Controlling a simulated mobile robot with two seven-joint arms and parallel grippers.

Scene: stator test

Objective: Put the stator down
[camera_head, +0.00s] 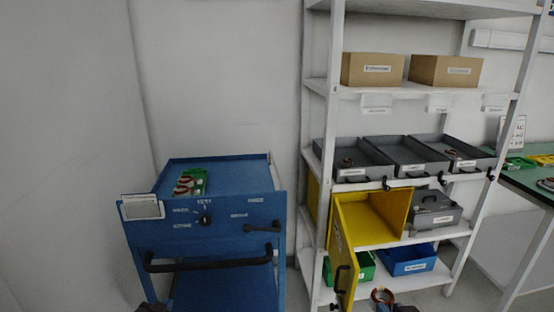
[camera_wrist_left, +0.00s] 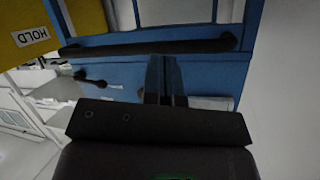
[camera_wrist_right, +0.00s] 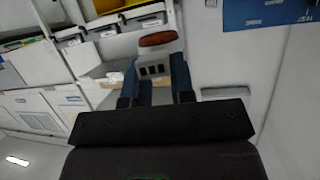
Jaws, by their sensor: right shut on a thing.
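The stator (camera_head: 382,296), a ring with copper-brown windings, shows at the bottom edge of the head view. In the right wrist view the stator (camera_wrist_right: 156,42) has a reddish-brown top and a pale slotted body. My right gripper (camera_wrist_right: 155,88) is shut on it, with one blue finger on each side, and holds it clear of any surface. In the left wrist view my left gripper (camera_wrist_left: 166,82) has its fingers close together with nothing visible between them, in front of the blue cart (camera_wrist_left: 120,80). The left gripper is barely visible, if at all, in the head view.
The blue test cart (camera_head: 205,262) carries a green fixture (camera_head: 192,181) holding parts. The white shelf rack (camera_head: 330,100) holds grey trays (camera_head: 345,174), an open yellow cabinet (camera_head: 395,212), a green bin (camera_head: 364,270) and a blue bin (camera_head: 407,262). A green-topped table (camera_head: 530,184) stands right.

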